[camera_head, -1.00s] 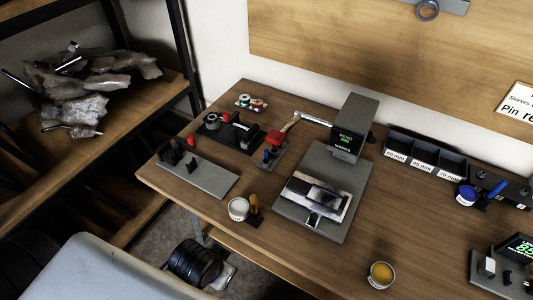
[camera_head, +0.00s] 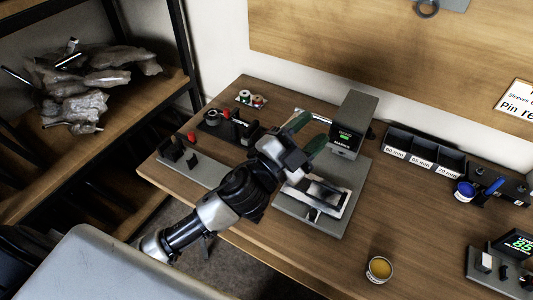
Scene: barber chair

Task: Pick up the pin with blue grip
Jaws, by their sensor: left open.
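A blue grip (camera_head: 494,186) slants up from a dark block on the right side of the bench, beside a small blue tub (camera_head: 465,190). It may be the pin's grip, but it is too small to be sure. My left gripper (camera_head: 309,134) reaches over the bench with its green-tipped fingers apart and empty. It is over the grey press (camera_head: 345,172), far to the left of that blue grip. The small stand with blue and red parts seen earlier is hidden behind my left arm. My right gripper is not in view.
A three-bin labelled tray (camera_head: 424,155) stands along the wall. A small tub of yellow stuff (camera_head: 379,268) is near the front edge. A device with a green display (camera_head: 516,244) is at the far right.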

